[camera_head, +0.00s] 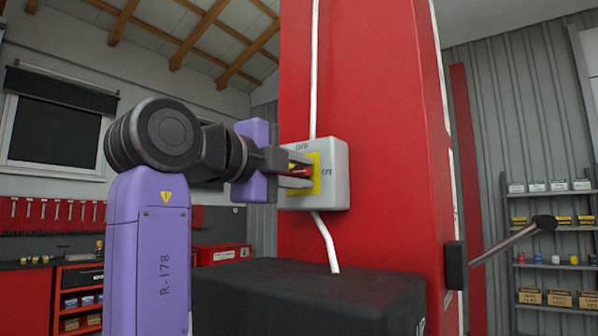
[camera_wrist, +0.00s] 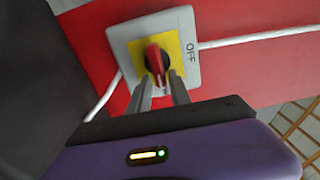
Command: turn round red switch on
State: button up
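The round switch has a red handle (camera_wrist: 154,58) on a dark round base, set in a yellow plate (camera_wrist: 180,48). The plate is on a light grey box (camera_head: 335,172) fixed to a red column. My gripper (camera_head: 306,171) is at the switch, one finger above and one below the handle. In the wrist view its fingertips (camera_wrist: 161,79) straddle the handle's near end, with narrow gaps seeming to show. The handle lies roughly crosswise to the "OFF" side. Firm contact cannot be made out.
The red column (camera_head: 370,90) rises behind the box, with white cables (camera_head: 327,240) above and below it. A black block (camera_head: 305,295) stands below the switch. A rod with a dark knob (camera_head: 543,222) sticks out at right, before shelves (camera_head: 555,270).

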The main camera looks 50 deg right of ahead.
jog(key=shift+o, duration=0.7)
jog(key=a+b, duration=0.1)
jog(key=a, duration=0.6)
jog(key=shift+a, duration=0.4)
jog(key=shift+s, duration=0.1)
